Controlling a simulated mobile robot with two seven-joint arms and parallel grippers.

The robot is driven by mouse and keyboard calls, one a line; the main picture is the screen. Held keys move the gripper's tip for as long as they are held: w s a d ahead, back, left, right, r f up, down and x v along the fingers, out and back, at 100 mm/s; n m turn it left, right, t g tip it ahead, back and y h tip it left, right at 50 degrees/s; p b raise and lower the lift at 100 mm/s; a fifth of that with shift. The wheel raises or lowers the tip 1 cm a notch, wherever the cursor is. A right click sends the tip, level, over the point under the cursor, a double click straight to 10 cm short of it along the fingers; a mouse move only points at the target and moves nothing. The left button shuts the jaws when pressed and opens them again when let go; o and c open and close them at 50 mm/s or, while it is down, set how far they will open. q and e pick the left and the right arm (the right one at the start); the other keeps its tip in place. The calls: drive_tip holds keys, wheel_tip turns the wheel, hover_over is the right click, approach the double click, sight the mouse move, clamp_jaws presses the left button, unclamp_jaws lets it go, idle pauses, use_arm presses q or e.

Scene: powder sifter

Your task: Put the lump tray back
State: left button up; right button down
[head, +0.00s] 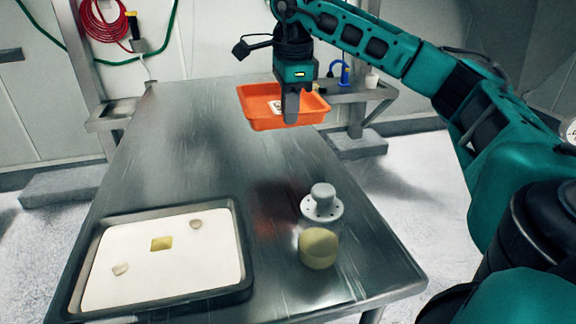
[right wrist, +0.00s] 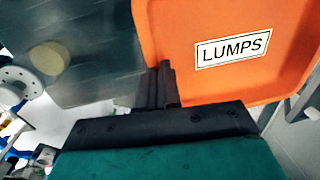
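The lump tray is an orange tray (head: 262,118) with a white label, near the far right end of the table in the head view. In the right wrist view the orange tray (right wrist: 215,85) fills the upper right and its label reads LUMPS. My right gripper (head: 291,110) points down at the tray's near wall, and its fingers (right wrist: 160,88) look closed together on the rim. The tray appears raised, with a reddish reflection on the table well below it. My left gripper is out of view.
A dark-rimmed tray (head: 247,262) with a white surface, two small pale lumps and a yellow patch lies at the near left of the metal table (head: 185,150). A grey knobbed, holed piece (head: 322,203) and a yellow-topped cylinder (head: 318,249) stand near right. The table's middle is clear.

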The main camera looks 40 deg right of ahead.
wheel_tip(320, 180, down, 9)
drive_tip(key=shift+f+b, duration=0.1)
drive_tip(key=shift+b, duration=0.5)
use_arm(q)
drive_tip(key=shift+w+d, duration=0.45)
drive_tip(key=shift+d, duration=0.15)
use_arm(e)
drive_tip(key=shift+f, duration=1.8)
drive_tip(key=shift+f+b, duration=0.15)
drive_tip(key=shift+b, duration=0.15)
drive_tip(key=c, duration=1.3)
unclamp_jaws()
drive_tip(key=shift+c, duration=0.2)
drive_tip(key=shift+r, duration=0.3)
use_arm(q)
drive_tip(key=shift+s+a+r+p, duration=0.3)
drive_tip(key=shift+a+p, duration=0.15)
drive_tip(key=shift+p, duration=0.5)
use_arm(e)
wheel_tip(320, 180, up, 12)
drive_tip(key=s, duration=0.1)
drive_tip(key=shift+a+f, duration=0.15)
drive_tip(key=shift+a, duration=0.2)
